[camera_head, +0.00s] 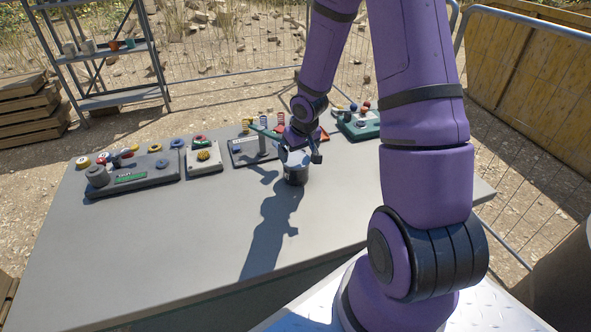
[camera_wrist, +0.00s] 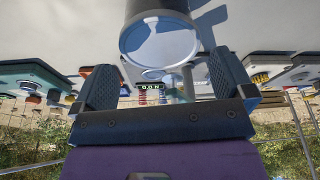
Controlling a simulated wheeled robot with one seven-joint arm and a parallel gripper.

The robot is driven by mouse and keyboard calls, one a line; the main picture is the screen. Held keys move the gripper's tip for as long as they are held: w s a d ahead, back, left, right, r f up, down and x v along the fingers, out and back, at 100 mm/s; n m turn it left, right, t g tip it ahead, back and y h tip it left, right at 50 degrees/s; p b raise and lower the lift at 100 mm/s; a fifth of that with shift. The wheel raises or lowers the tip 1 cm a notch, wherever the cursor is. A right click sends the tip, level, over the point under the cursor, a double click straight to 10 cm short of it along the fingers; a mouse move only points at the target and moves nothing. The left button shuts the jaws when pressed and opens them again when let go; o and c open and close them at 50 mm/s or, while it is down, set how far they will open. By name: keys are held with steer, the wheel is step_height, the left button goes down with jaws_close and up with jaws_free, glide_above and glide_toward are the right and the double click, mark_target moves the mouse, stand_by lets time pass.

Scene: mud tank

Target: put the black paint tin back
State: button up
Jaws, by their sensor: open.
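The black paint tin (camera_head: 296,176) stands upright on the grey table (camera_head: 190,240), near the middle. It has a dark body and a pale top. My gripper (camera_head: 300,154) is open right at the top of the tin, one finger to either side. In the wrist view the tin (camera_wrist: 160,10) is at the top centre, its pale round end facing the camera. The open fingers (camera_wrist: 162,68) flank that end with gaps visible. I cannot tell whether either finger touches it.
A row of panels lies along the table's back: a grey one (camera_head: 135,181) with knobs, a pale one with a yellow knob (camera_head: 203,156), and a green one (camera_head: 360,126). A metal shelf (camera_head: 104,53) with several tins stands behind left. The table's front left is clear.

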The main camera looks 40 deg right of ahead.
mark_target(296, 159)
steer(key=shift+x, duration=3.75)
steer(key=shift+r, duration=0.1)
steer(key=c, duration=0.9)
